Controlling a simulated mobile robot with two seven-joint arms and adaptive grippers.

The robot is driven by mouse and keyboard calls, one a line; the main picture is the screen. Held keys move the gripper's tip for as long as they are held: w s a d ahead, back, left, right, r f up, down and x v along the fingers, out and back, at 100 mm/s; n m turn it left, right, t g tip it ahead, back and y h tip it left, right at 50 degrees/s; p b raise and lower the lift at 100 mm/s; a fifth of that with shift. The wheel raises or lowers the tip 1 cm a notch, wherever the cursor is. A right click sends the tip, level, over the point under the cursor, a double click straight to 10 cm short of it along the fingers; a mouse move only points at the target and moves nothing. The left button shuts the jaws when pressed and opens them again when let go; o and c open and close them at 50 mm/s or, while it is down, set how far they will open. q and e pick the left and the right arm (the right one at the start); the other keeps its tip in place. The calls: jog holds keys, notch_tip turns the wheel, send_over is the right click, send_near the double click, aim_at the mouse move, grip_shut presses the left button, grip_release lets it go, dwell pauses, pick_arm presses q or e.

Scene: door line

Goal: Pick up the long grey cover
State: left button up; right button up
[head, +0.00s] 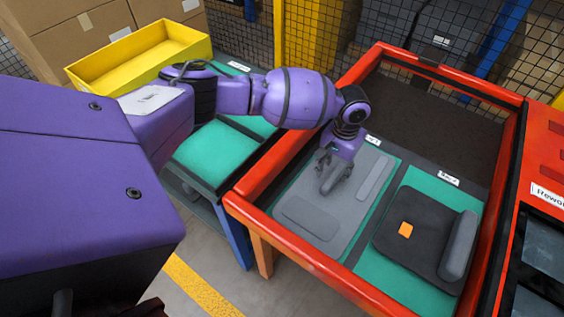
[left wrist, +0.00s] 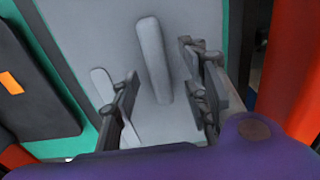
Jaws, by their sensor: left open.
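A light grey panel (head: 327,185) lies on the green mat in the left half of the red-rimmed table. It carries a narrow long grey piece (head: 374,175) on its right and a broader grey piece (head: 311,218) at its near end. My left gripper (head: 332,183) is open and empty just over this panel. In the left wrist view, a long rounded grey piece (left wrist: 153,60) shows between the open fingers (left wrist: 160,95); a second narrow grey piece (left wrist: 101,88) is partly hidden by the left finger. I cannot tell whether any finger touches.
A dark panel (head: 410,226) with an orange square (head: 405,230) lies on the right, with a thick grey bar (head: 458,245) along its right side. The red rim (head: 300,252) surrounds the table. A yellow bin (head: 95,71) stands at the far left.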

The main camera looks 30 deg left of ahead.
aim_at(334, 176)
pick_arm(q)
jog(key=shift+d+f, duration=0.1)
jog(key=shift+f, duration=1.55)
jog(key=shift+s+f, duration=0.1)
jog(key=shift+f, duration=0.15)
grip_shut()
